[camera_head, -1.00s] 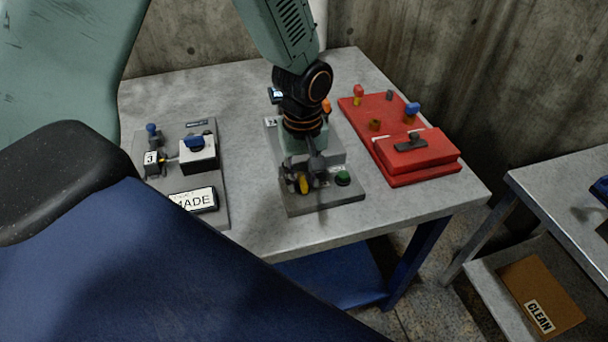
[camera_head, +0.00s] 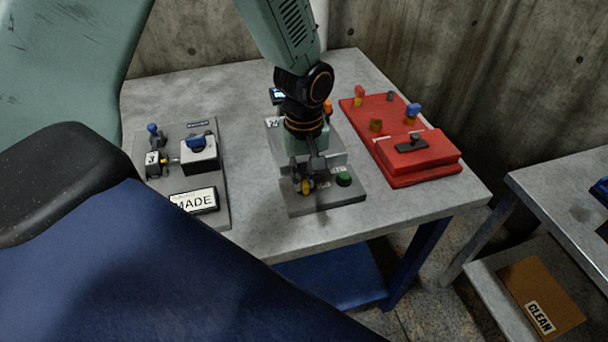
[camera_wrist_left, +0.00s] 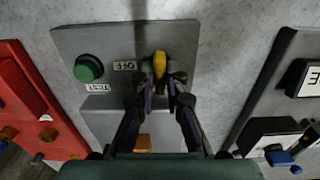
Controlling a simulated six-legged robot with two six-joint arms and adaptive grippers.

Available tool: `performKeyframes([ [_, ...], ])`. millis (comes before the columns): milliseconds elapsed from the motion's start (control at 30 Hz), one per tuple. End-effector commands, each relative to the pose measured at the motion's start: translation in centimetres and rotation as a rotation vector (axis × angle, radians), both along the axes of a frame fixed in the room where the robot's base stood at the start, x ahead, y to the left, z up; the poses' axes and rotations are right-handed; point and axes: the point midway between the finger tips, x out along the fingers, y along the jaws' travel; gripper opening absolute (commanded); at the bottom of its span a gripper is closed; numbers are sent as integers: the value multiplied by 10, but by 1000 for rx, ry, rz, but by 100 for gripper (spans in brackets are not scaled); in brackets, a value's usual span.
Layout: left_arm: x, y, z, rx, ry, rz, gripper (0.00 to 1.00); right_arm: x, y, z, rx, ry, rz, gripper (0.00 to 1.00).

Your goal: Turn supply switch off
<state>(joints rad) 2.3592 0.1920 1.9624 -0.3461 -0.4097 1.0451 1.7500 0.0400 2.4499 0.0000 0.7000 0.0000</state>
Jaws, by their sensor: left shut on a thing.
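The supply switch appears to be the yellow knob (camera_wrist_left: 159,65) on the grey panel (camera_wrist_left: 190,35); the yellow knob also shows in the head view (camera_head: 306,187), partly hidden by my gripper. My left gripper (camera_wrist_left: 160,80) reaches down over the panel (camera_head: 325,203), its two fingers on either side of the yellow knob and shut on it. In the wrist view the knob stands nearly upright, leaning slightly. A label beside it seems to read OFF, upside down in that view. My right gripper is not in view.
A green button (camera_head: 344,179) sits right of the knob on the same panel. A red panel (camera_head: 421,165) with several knobs stands to the right. Another grey panel (camera_head: 222,208) with a MADE sign (camera_head: 193,200) is at left. Bare table (camera_head: 270,234) lies in front.

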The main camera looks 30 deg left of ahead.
Motion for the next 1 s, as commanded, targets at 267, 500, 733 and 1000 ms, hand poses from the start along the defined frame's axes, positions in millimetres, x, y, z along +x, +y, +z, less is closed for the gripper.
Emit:
performKeyframes([
  [267, 0, 0, 2, 1, 1, -78, 0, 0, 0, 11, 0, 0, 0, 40],
  [500, 0, 0, 4, 0, 2, -260, 0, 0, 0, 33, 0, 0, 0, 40],
  [733, 0, 0, 4, 0, 2, -479, 0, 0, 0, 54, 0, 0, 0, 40],
  [1000, 1, 0, 3, 0, 1, -735, 0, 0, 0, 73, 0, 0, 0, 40],
])
